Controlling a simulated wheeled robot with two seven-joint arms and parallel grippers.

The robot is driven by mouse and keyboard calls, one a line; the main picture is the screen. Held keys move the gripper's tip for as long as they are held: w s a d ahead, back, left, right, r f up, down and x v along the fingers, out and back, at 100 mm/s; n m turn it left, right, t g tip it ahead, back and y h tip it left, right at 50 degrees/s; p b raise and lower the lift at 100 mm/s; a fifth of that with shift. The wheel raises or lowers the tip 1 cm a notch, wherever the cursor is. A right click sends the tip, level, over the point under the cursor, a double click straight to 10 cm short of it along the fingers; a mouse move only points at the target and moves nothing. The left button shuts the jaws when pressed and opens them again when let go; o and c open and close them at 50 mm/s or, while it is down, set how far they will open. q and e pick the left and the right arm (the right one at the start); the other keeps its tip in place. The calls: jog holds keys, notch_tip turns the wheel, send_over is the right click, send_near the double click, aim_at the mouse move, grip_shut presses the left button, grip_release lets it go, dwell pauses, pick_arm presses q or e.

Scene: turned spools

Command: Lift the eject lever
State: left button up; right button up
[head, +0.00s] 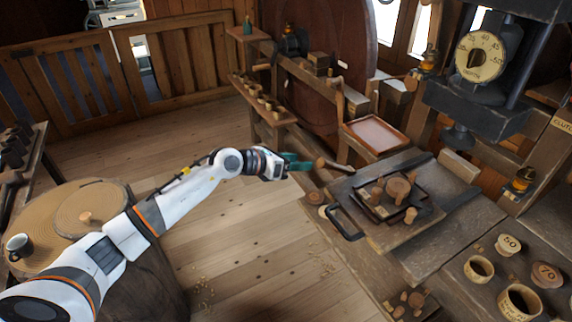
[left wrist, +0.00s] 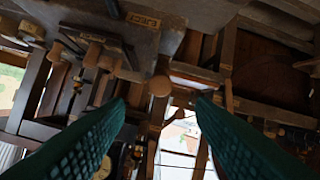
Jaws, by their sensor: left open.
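The eject lever (head: 337,167) looks like a short wooden handle with a rounded end, sticking out to the left from the bench in the head view. In the left wrist view its round wooden end (left wrist: 160,86) shows near a label reading EJECT (left wrist: 143,20). My left gripper (head: 301,162) has teal fingers and is open, just left of the lever's end. In the left wrist view the lever's end lies ahead, between the directions of the two fingertips (left wrist: 160,104). No contact shows, and the gap is hard to judge. My right gripper is not in view.
A dark tray (head: 375,210) with several turned wooden pieces sits on the bench, with a black bar handle (head: 345,222) at its near left. A press with a dial (head: 480,56) hangs above right. A round stump table (head: 60,215) stands left. Open floor lies between.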

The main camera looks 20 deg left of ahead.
pick_arm(q)
jog(key=shift+b+v, duration=0.3)
jog(key=shift+v, duration=1.25)
